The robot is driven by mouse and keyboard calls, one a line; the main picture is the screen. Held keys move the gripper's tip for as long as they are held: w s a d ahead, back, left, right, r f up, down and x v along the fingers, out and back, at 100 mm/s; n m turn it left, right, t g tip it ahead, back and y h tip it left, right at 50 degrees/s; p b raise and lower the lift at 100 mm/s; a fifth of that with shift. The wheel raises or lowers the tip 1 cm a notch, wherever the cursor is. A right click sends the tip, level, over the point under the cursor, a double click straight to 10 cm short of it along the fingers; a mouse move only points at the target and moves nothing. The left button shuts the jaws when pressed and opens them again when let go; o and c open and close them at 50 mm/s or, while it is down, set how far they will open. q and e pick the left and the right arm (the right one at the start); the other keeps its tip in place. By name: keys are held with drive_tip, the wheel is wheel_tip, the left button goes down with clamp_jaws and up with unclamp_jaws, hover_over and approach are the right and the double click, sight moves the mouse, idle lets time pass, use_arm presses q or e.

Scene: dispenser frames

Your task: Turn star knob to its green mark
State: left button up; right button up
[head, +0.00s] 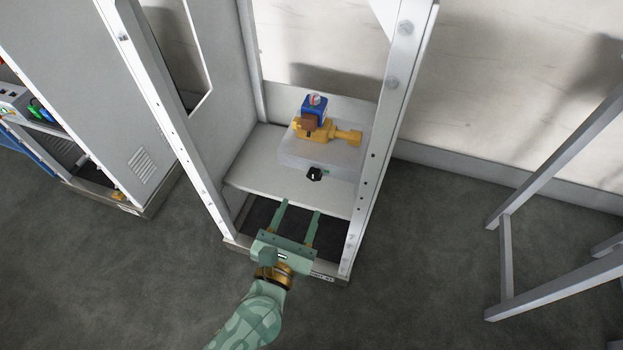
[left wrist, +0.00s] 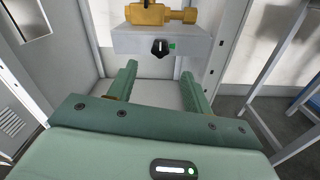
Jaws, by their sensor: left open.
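The star knob (head: 314,174) is small and black, on the front face of a light grey box (head: 345,176) inside the white frame. A green mark (head: 326,173) sits just to its right. In the left wrist view the knob (left wrist: 160,47) shows a white pointer line standing about upright, with the green mark (left wrist: 172,46) at its upper right. My left gripper (head: 301,206) is open and empty, in front of and below the knob, its fingers pointing toward the frame. The fingers are apart from the knob. My right gripper is not in view.
A brass valve body (head: 346,136) with a blue actuator (head: 314,108) sits on top of the box. The white shelf (head: 262,180) carries the box. Frame posts (head: 381,130) stand on both sides. Another cabinet stands at left, and a grey metal stand (head: 506,255) at right.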

sight(313, 179)
use_arm(q)
drive_tip(key=b+x, duration=0.1)
drive_tip(key=x, duration=0.8)
drive_tip(key=shift+f, duration=0.1)
drive_tip(key=c, duration=1)
